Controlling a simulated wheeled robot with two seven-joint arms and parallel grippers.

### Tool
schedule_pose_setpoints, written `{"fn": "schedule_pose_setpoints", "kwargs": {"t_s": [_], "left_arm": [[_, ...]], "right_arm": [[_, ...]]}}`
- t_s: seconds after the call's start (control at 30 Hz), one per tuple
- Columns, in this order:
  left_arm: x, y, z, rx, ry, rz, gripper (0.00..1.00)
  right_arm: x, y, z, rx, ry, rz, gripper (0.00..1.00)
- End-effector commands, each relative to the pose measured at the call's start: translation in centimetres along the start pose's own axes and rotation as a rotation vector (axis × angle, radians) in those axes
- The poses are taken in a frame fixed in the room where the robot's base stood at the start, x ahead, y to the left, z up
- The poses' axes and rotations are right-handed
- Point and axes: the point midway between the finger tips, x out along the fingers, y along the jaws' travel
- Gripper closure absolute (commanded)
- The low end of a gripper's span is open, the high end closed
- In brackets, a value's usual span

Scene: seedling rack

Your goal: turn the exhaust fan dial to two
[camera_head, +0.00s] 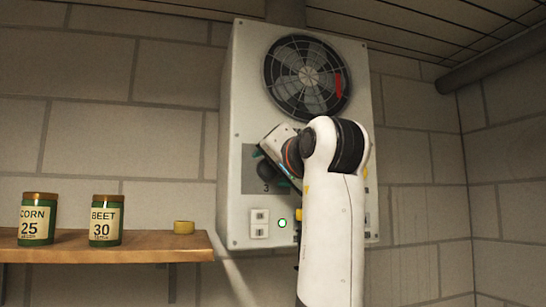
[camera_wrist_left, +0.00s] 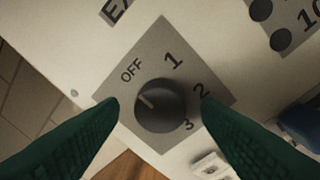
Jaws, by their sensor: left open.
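The exhaust fan dial (camera_wrist_left: 160,108) is a round dark knob on a grey plate (camera_wrist_left: 125,95) marked OFF, 1, 2 and 3. Its pale pointer line points to the upper left, on the OFF side. My left gripper (camera_wrist_left: 159,104) is open, with one green finger on each side of the dial; gaps show, and I see no firm grip. In the head view, the plate (camera_head: 248,182) is on the front of the white fan box (camera_head: 243,110), and my left arm and wrist hide much of it. My right gripper is in neither view.
The caged fan (camera_head: 306,75) sits above the dial. A white switch (camera_head: 259,223) and a lit green button (camera_head: 282,223) are below. A wooden shelf (camera_head: 110,248) at left holds a CORN jar (camera_head: 38,219), a BEET jar (camera_head: 106,220) and a yellow item (camera_head: 184,227).

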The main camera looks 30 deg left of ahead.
Motion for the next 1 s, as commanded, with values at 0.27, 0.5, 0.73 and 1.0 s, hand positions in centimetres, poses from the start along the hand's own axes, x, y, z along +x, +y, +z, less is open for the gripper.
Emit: {"fn": "schedule_pose_setpoints", "kwargs": {"t_s": [0.27,0.5,0.73,1.0], "left_arm": [[0.77,-0.03,-0.02,0.000,-0.001,0.001,0.42],[0.74,-0.03,-0.02,0.000,-0.001,0.001,0.61],[0.72,-0.03,-0.02,0.001,-0.001,0.001,0.86],[0.73,-0.11,-0.12,0.053,-0.005,0.005,0.86]], "right_arm": [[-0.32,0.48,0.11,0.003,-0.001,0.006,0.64],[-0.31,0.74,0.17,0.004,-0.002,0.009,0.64],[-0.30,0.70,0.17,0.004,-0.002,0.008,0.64],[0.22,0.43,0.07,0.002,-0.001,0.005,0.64]]}}
